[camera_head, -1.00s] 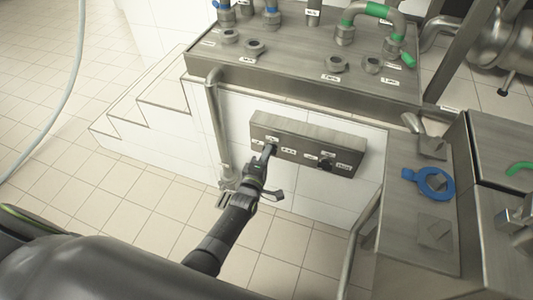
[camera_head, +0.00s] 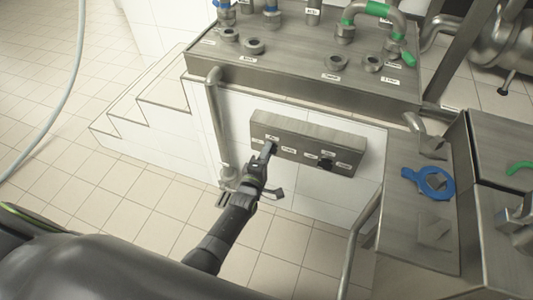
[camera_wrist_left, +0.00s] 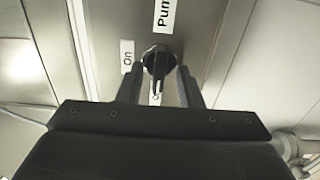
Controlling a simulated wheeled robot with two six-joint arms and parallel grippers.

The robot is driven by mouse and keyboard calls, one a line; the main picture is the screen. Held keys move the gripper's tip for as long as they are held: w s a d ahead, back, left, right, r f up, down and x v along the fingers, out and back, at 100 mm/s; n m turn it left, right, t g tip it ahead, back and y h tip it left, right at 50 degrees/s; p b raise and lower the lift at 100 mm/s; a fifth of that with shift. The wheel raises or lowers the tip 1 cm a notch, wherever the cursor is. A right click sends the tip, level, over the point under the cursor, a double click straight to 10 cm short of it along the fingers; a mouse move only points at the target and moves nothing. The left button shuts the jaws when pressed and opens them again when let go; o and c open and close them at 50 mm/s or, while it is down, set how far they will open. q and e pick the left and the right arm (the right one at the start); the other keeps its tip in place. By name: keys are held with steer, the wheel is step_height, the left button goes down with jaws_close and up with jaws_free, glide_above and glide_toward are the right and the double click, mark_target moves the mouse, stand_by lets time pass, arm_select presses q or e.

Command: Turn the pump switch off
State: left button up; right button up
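The pump switch is a black rotary knob (camera_wrist_left: 157,62) on a steel panel. In the left wrist view a label starting "Pum" stands above it and an "On" label to its left. Another white label is partly hidden between the fingers. The knob's grip bar points roughly down in that view, away from "On". My left gripper (camera_wrist_left: 159,88) has its two fingers apart, one on each side of the knob, with gaps visible. In the head view my left gripper (camera_head: 267,152) reaches the left part of the panel (camera_head: 308,127) and mostly covers this knob.
A second black knob (camera_head: 326,163) sits on the right of the same panel. A steel pipe (camera_head: 216,125) runs down left of the panel. Tiled floor (camera_head: 120,210) is free at the left.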

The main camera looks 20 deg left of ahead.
arm_select(q)
steer(key=shift+s, duration=0.1)
steer(key=s+p, duration=0.3)
steer(key=s, duration=1.4)
steer(key=shift+a+p, duration=0.3)
arm_select(e)
steer(key=s, duration=0.4)
steer(key=shift+d+f, duration=0.3)
steer(key=shift+d, duration=0.1)
arm_select(q)
steer(key=shift+s, duration=0.1)
